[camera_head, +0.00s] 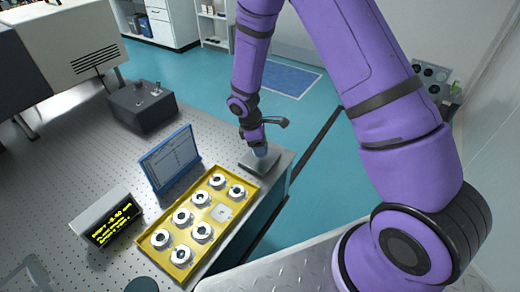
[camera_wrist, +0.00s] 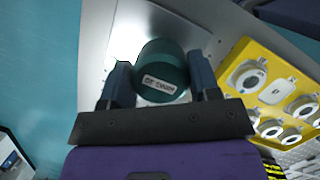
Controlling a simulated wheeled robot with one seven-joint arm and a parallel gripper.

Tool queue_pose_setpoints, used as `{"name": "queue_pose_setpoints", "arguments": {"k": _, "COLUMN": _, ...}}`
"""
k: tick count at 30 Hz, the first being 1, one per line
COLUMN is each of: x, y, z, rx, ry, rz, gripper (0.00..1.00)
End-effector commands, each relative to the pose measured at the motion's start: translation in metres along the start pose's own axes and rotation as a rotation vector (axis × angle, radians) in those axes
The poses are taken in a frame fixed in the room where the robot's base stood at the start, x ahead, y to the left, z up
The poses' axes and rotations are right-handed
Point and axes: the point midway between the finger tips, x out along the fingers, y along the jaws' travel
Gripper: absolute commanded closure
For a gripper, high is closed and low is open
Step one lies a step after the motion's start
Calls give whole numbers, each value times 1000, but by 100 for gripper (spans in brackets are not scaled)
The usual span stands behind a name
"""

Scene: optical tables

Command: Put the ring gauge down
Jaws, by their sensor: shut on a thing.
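My gripper (camera_wrist: 161,80) is shut on a dark teal round piece with a white label, which I take as the ring gauge (camera_wrist: 163,58). One finger is on each side of it. In the head view my gripper (camera_head: 257,140) points down at the table's right corner, and the bluish gauge (camera_head: 260,151) is just over a grey square plate (camera_head: 248,165). The pale plate (camera_wrist: 128,32) also shows behind the gauge in the wrist view. I cannot tell whether the gauge touches it.
A yellow tray (camera_head: 150,243) with several white ring-shaped pieces lies close to the plate. The table's edge is close beside the plate.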

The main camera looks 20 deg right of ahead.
Motion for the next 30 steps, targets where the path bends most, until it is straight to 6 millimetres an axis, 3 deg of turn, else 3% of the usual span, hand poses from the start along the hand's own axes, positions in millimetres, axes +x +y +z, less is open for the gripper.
{"name": "queue_pose_setpoints", "arguments": {"k": 6, "x": 1, "y": 14, "z": 0, "rx": 1, "ry": 0, "rz": 0, "gripper": 74}}
{"name": "queue_pose_setpoints", "arguments": {"k": 14, "x": 34, "y": 12, "z": -10, "rx": -1, "ry": -2, "rz": -1, "gripper": 74}}
{"name": "queue_pose_setpoints", "arguments": {"k": 25, "x": 37, "y": 12, "z": -11, "rx": -1, "ry": 0, "rz": 0, "gripper": 74}}
{"name": "queue_pose_setpoints", "arguments": {"k": 26, "x": 38, "y": 12, "z": -11, "rx": -1, "ry": 0, "rz": 0, "gripper": 42}}
{"name": "queue_pose_setpoints", "arguments": {"k": 29, "x": 37, "y": 12, "z": -11, "rx": 0, "ry": 0, "rz": 0, "gripper": 19}}
{"name": "queue_pose_setpoints", "arguments": {"k": 30, "x": 37, "y": 12, "z": -11, "rx": 0, "ry": 0, "rz": 0, "gripper": 18}}
